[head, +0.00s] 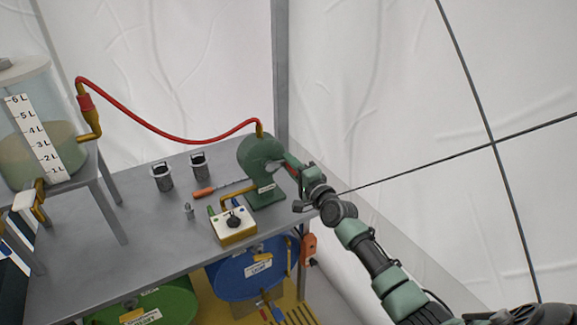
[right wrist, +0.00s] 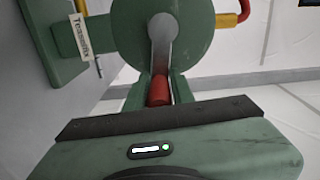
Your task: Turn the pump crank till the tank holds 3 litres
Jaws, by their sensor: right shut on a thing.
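The green pump (head: 262,160) stands at the right end of the grey table. My right gripper (head: 296,168) is shut at its right side. In the right wrist view the red crank handle (right wrist: 159,90) sits between the fingers, at the end of a grey crank arm (right wrist: 162,40). The clear tank (head: 65,115) stands at the left on a raised stand, with a white scale (head: 36,138) marked 1L to 6L. Tan-green liquid fills its lower part, its surface near the 3L mark; the exact reading is hard to tell. My left gripper is not in view.
A red hose (head: 170,134) runs from pump to tank. A control box (head: 234,228) with a black knob, an orange-handled tool (head: 204,192) and two metal canisters (head: 162,178) are on the table (head: 110,262). Blue (head: 245,277) and green (head: 150,305) drums stand below.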

